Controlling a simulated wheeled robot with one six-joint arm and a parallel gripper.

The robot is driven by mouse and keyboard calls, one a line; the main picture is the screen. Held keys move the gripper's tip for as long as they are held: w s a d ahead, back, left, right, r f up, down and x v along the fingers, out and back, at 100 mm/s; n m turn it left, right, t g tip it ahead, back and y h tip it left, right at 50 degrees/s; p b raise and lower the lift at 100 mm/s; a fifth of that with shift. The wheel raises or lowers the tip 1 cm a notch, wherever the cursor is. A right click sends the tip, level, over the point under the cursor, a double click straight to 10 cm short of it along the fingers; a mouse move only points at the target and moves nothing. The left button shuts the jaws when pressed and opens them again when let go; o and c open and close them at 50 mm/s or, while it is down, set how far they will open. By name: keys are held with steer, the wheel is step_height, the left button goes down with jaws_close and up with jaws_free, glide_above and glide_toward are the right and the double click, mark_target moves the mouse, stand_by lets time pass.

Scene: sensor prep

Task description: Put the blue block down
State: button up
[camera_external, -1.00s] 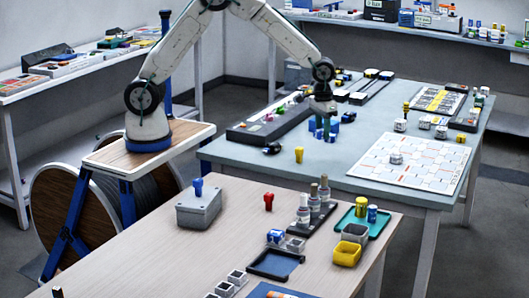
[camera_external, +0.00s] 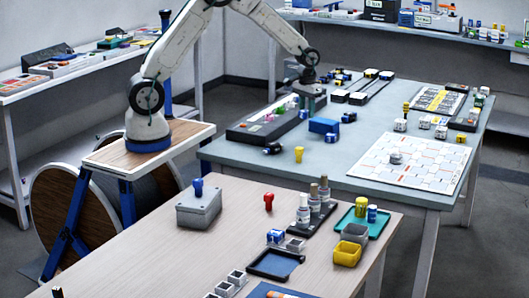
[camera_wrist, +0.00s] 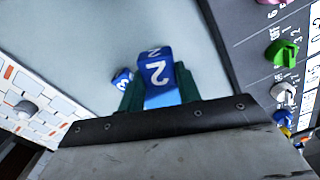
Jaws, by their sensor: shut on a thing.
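A blue block marked with a white 2 (camera_wrist: 158,72) sits between the green fingers of my gripper (camera_wrist: 160,92) in the wrist view. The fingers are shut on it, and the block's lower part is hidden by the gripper. In the external view my gripper (camera_external: 312,103) is over the far grey-blue table. A blue shape (camera_external: 323,126) shows just below and right of it; I cannot tell whether it is the held block. Whether the held block touches the table cannot be told.
A smaller blue block marked 3 (camera_wrist: 121,79) lies left of the held one. A dark panel with coloured knobs (camera_wrist: 235,35) is on the right, and a patterned white board (camera_wrist: 14,92) on the left.

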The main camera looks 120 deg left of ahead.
mark_target(307, 110)
step_height(307, 110, down, 8)
steer(key=shift+f, duration=0.1)
stand_by(0.4)
steer(key=o, duration=0.9)
steer(key=shift+f, duration=0.1)
steer(key=shift+o, duration=0.2)
step_height(307, 110, up, 12)
steer(key=shift+r, duration=0.15)
